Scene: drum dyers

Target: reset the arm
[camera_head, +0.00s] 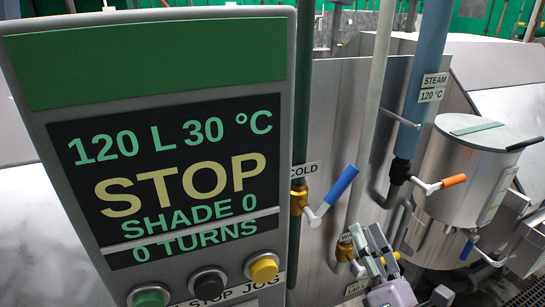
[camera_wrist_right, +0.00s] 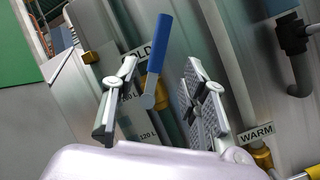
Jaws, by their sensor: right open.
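My right gripper (camera_head: 370,240) is at the lower right of the head view, in front of the brass warm-water valve and partly covering it. Its two fingers are spread apart with nothing between them; they also show in the right wrist view (camera_wrist_right: 155,108). The blue-handled COLD valve lever (camera_head: 342,185) is up and left of the gripper, tilted up to the right. In the right wrist view the blue lever (camera_wrist_right: 159,45) appears between the fingers, beyond them; contact is not visible. My left gripper is not in view.
A control panel (camera_head: 160,28) fills the left, its display reading STOP, with green, black and yellow buttons below. A STEAM pipe (camera_head: 424,75) with an orange-handled valve (camera_head: 453,181) and a steel drum (camera_head: 464,165) stand right. Vertical pipes crowd the middle.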

